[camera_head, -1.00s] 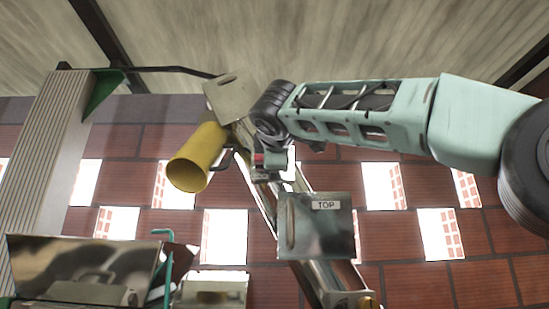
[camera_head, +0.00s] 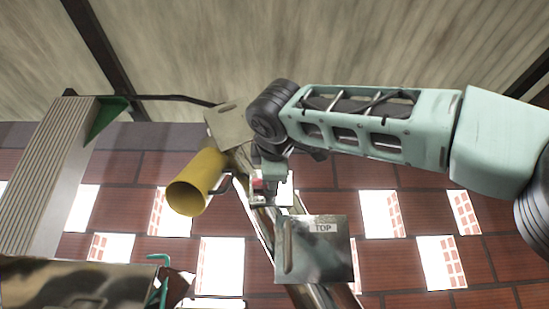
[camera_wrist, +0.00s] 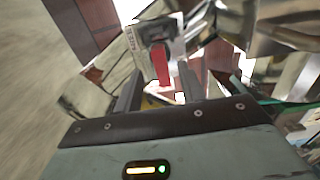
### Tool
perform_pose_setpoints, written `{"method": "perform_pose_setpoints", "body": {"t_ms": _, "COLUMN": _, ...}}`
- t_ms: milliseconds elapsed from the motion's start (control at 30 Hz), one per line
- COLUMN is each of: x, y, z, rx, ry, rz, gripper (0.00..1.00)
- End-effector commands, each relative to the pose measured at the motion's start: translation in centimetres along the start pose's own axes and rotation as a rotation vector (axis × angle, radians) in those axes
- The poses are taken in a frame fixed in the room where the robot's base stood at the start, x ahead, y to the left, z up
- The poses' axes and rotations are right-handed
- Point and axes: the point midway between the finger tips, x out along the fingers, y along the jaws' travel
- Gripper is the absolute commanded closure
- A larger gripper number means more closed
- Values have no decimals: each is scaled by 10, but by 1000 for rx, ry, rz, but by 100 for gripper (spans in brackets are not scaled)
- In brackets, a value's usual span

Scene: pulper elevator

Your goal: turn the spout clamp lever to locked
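The spout clamp lever (camera_wrist: 161,66) is a red handle with a dark upper end, in front of a pale plate with small print (camera_wrist: 152,35). In the wrist view, my gripper (camera_wrist: 160,88) has its two dark fingers apart, with the red lever's lower end between or just beyond them; contact cannot be told. In the head view, my gripper (camera_head: 270,197) is beside a small red part (camera_head: 257,184), right of the yellow spout (camera_head: 197,183). My wrist partly hides the clamp there.
A metal plate marked TOP (camera_head: 315,250) is just below my gripper, on a slanting metal tube. Another plate (camera_head: 229,126) is above the spout. A ribbed column (camera_head: 50,180) and a shiny metal box (camera_head: 80,285) are at left. Shiny metal crowds the wrist view's right side.

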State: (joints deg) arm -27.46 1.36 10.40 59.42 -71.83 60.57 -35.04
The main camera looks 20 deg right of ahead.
Motion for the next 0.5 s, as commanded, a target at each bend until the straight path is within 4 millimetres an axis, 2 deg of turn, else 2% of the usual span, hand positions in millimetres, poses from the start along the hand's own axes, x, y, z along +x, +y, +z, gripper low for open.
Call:
{"method": "perform_pose_setpoints", "body": {"t_ms": 100, "x": -30, "y": -5, "z": -1, "rx": 3, "ry": 5, "rz": 1, "gripper": 60}}
{"method": "perform_pose_setpoints", "body": {"t_ms": 300, "x": -75, "y": -3, "z": -1, "rx": 2, "ry": 4, "rz": 1, "gripper": 60}}
{"method": "perform_pose_setpoints", "body": {"t_ms": 500, "x": -104, "y": -2, "z": -1, "rx": 0, "ry": 3, "rz": 0, "gripper": 60}}
